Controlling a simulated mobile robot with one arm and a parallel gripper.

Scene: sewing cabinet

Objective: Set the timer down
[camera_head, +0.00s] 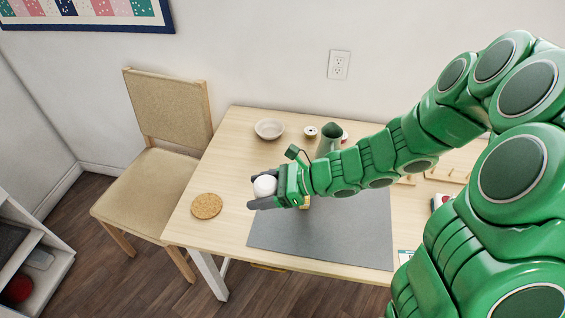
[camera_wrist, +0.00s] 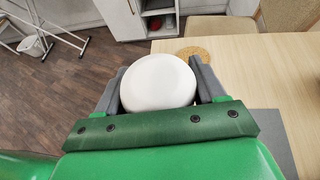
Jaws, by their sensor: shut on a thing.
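The timer (camera_head: 265,186) is a white, rounded object in the head view. My gripper (camera_head: 263,192) is shut on it, with a dark finger on either side. In the wrist view the timer (camera_wrist: 158,82) sits between the two grey fingers of my gripper (camera_wrist: 160,85). The gripper is over the left part of the table (camera_head: 232,150), near the left edge of the grey mat (camera_head: 330,235). I cannot tell how high the timer is above the table. Its underside is hidden.
A round cork coaster (camera_head: 207,206) lies left of the gripper, also in the wrist view (camera_wrist: 194,54). A bowl (camera_head: 269,129), a small white spool-like item (camera_head: 310,131) and a green pitcher-like item (camera_head: 329,139) stand at the back. A chair (camera_head: 165,110) is at the left. Bare wood surrounds the coaster.

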